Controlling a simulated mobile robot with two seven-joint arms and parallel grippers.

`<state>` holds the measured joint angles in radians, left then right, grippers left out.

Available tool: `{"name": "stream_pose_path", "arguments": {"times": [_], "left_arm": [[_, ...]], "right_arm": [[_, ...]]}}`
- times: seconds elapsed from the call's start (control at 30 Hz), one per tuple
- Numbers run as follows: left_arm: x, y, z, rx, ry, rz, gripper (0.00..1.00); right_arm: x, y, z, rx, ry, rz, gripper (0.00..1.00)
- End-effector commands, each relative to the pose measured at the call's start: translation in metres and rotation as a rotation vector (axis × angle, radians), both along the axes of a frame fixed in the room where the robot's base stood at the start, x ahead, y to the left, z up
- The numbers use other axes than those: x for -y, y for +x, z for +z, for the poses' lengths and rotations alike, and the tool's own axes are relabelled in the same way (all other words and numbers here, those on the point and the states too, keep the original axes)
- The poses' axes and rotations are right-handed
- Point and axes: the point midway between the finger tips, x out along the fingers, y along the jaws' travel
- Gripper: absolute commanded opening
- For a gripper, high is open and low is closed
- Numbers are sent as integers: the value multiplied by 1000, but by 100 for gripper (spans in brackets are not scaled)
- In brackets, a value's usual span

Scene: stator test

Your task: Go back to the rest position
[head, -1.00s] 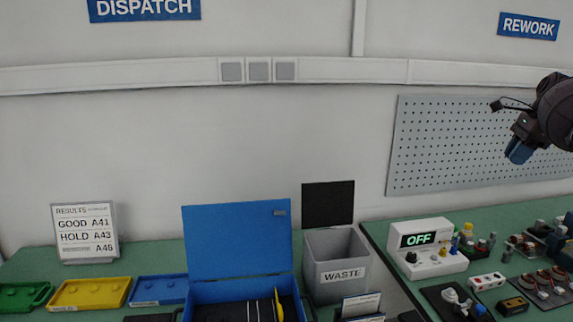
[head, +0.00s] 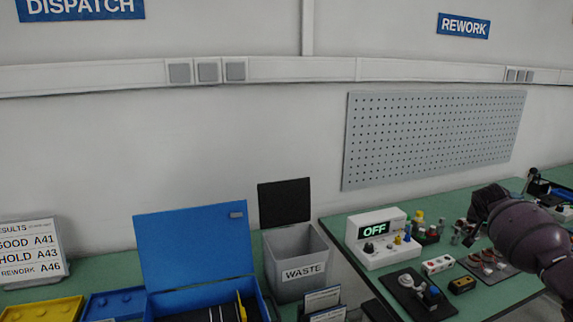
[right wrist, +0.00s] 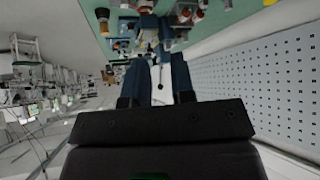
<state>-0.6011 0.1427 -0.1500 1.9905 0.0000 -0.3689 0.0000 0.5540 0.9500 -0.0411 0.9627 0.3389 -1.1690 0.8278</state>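My right gripper (right wrist: 161,58) shows in the right wrist view as two blue fingers with a gap between them. I see nothing held in it; the pale patch in the gap looks like background. In the head view my right arm (head: 528,238) reaches in from the right edge, above the right green table. Its gripper end is dark and its fingers are hard to make out there. My left arm and left gripper are not in view.
The right table carries a white tester (head: 378,240) reading OFF, a black fixture (head: 405,298) and several small parts. Left of it are the grey WASTE bin (head: 290,285), an open blue case (head: 195,245) and a results sign (head: 30,250). A pegboard (head: 430,135) hangs behind.

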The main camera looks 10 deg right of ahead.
Motion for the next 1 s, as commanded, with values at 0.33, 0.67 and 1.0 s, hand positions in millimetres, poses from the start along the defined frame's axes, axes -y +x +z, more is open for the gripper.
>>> {"name": "stream_pose_path", "arguments": {"times": [0.33,0.67,1.0], "left_arm": [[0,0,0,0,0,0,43],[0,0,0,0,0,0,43],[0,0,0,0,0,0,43]], "right_arm": [[-33,-59,-83,-158,-302,456,23],[-106,-137,-149,-265,-510,922,23],[-202,-234,-184,-277,-647,1351,23]]}}
